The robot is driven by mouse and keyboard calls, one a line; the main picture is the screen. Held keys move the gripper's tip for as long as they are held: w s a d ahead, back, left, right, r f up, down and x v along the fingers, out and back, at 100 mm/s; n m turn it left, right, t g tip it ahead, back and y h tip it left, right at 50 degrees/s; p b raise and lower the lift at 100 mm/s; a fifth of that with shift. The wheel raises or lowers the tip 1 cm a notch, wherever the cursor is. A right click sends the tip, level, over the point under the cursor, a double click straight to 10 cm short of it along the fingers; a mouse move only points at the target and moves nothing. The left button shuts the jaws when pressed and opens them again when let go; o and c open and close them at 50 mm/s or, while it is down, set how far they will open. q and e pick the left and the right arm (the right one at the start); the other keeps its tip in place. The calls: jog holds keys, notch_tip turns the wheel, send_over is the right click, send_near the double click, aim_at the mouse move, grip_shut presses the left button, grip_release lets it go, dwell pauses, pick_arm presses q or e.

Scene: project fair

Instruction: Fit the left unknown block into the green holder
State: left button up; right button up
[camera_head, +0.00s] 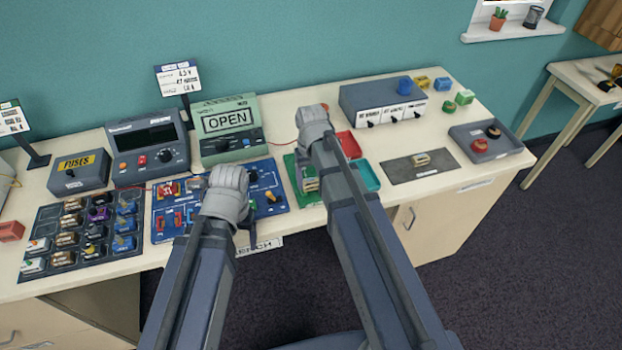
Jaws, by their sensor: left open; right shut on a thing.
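The green holder (290,161) lies on the table left of the red and teal trays, partly covered by my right arm. My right gripper (306,172) is over it, shut on a small block (310,184) with a pale and green look. The arm hides much of the block, so I cannot tell whether it is seated in the holder or just above it. My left gripper (251,232) is open at the front edge of the blue board, apart from the holder.
The blue board (166,231) with coloured parts lies left of the holder. A dark tray of components (40,218) is further left. The red tray (349,145) and teal tray (366,176) are close on the right. The green OPEN meter (228,125) stands behind.

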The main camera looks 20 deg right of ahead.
jog(key=shift+f, duration=0.2)
jog(key=o, duration=1.4)
jog(key=shift+r, duration=0.15)
jog(key=shift+r+p, duration=3.95)
jog(key=shift+f, duration=0.15)
notch_tip(320, 180, down, 6)
jog(key=b, duration=0.6)
jog(key=shift+s, duration=0.1)
